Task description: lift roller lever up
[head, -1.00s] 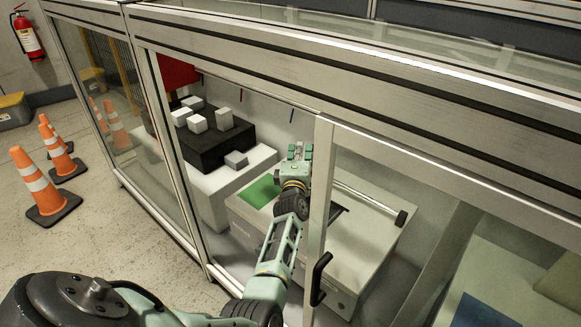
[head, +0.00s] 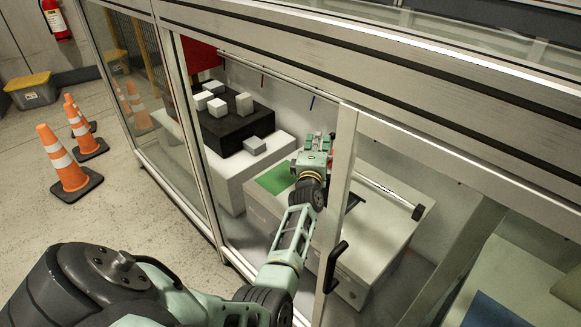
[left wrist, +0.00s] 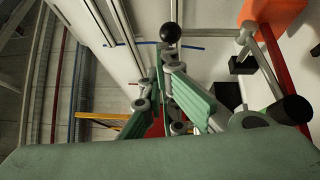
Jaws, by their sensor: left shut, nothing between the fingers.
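A pale bar with a black end (head: 418,212) extends over the light box inside the enclosure; it looks like the roller lever, and its other end is hidden behind the door post. My left gripper (head: 318,142) is inside the enclosure, above the box's far left part and apart from the black end. In the left wrist view my gripper's green fingers (left wrist: 168,62) are shut with nothing between them. A grey rod with a black cylinder (left wrist: 291,109) shows to their right, and a black ball (left wrist: 170,32) shows just beyond the tips. Contact cannot be told. My right gripper is out of view.
The light box (head: 375,245) has a green patch (head: 276,178). A black block (head: 235,130) with several pale cubes stands left of it. The door post (head: 338,190) with a black handle (head: 333,267) is close to my left arm. Orange cones (head: 66,160) stand outside.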

